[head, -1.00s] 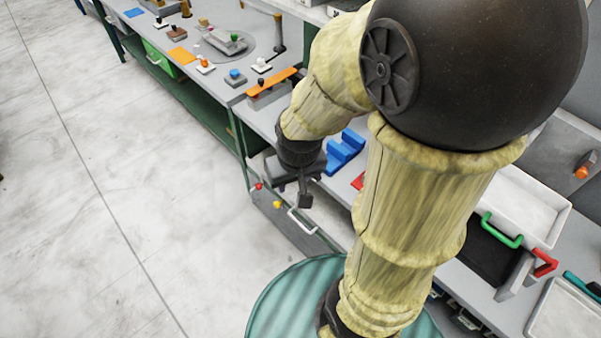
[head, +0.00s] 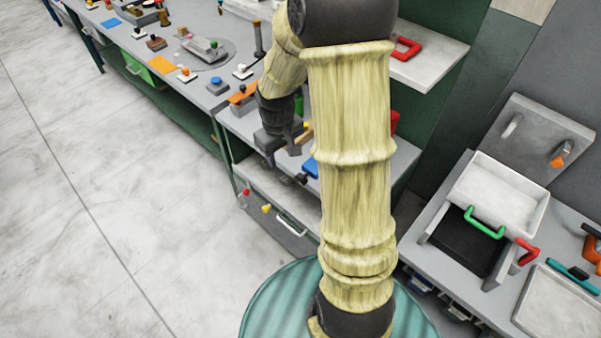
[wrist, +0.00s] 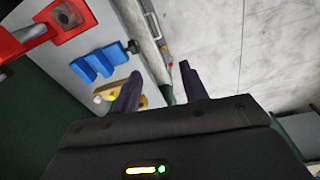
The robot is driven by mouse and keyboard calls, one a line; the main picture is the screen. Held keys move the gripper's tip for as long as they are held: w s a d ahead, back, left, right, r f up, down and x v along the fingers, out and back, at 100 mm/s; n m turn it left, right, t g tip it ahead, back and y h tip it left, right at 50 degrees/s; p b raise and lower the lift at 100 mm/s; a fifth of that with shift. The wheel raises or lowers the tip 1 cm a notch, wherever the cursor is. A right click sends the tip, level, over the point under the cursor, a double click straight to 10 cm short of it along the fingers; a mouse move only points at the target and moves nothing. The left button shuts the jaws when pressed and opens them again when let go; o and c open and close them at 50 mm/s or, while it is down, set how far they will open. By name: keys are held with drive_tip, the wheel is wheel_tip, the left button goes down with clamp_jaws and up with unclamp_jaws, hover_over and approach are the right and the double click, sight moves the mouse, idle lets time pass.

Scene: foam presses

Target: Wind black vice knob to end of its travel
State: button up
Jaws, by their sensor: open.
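A blue stepped block (wrist: 100,62), which looks like the vice, lies on the grey bench in the wrist view. A small black knob (wrist: 132,46) sits at its right end. In the wrist view the knob appears beyond the left finger, with no contact visible. In the head view my gripper (head: 281,150) is above the bench, left of the blue block.
A wooden piece (wrist: 112,91) lies close to the left finger. A red-handled fixture (wrist: 52,30) stands beyond the blue block. Below the bench top is a drawer with a white handle (head: 291,224). Open floor (head: 100,230) lies to the left.

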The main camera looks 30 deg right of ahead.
drive_tip(key=n+g+p, duration=0.1)
drive_tip(key=n, duration=0.1)
hover_over(301, 175)
wheel_tip(301, 175, down, 7)
drive_tip(key=shift+r+y, duration=0.2)
drive_tip(key=shift+y, duration=0.1)
wheel_tip(301, 175, down, 18)
drive_tip(key=p, duration=0.5)
drive_tip(key=shift+r, duration=0.25)
clamp_jaws()
